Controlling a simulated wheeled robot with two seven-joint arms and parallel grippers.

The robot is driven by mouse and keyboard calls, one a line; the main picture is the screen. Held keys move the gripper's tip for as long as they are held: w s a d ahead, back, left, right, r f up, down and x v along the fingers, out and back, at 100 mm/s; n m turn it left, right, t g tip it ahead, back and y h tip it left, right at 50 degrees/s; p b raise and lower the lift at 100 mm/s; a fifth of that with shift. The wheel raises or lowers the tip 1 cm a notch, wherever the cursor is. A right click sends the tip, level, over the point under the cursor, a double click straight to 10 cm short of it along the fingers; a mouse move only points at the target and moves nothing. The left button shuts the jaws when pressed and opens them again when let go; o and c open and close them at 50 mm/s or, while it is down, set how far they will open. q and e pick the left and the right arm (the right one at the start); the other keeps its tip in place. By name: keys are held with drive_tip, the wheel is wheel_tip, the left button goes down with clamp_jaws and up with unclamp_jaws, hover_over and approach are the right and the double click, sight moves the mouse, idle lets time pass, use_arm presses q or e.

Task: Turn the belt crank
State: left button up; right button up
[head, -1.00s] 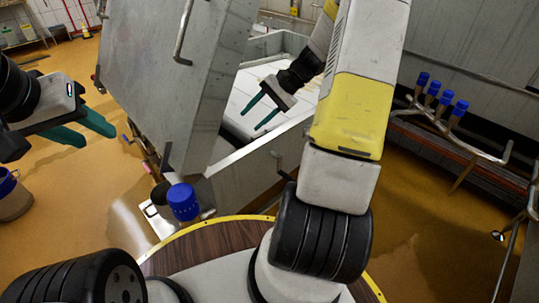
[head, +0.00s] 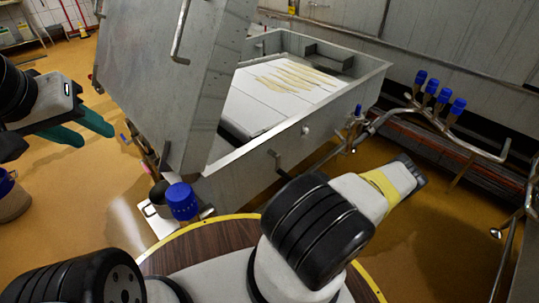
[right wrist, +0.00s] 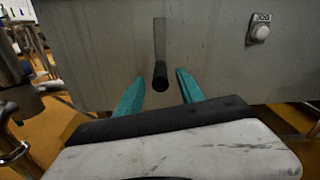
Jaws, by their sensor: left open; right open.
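The belt crank (head: 277,160) is a small dark L-shaped handle on the front wall of the metal vat (head: 245,172). In the right wrist view, the crank (right wrist: 160,62) has a grey arm and a rounded black grip end. My right gripper (right wrist: 160,75) is open there, with one teal finger on each side of the grip. I cannot tell whether either finger touches it. In the head view I do not see this gripper; only my bent right arm shows. My left gripper (head: 96,136) is open and empty at the left, away from the crank.
A labelled round button (right wrist: 260,31) is right of the crank. A tilted metal panel (head: 180,80) stands left of the vat, which holds white blocks and pale strips. A pipe with several blue-topped valves (head: 445,101) is at right. A blue-topped item (head: 181,202) stands near my base.

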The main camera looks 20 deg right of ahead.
sight(279, 170)
drive_tip(key=shift+w+f, duration=0.15)
drive_tip(key=shift+f, duration=0.05)
drive_tip(key=x, duration=0.7)
drive_tip(key=shift+w+a, duration=0.1)
drive_tip(key=shift+w, duration=0.05)
clamp_jaws()
idle(1.1)
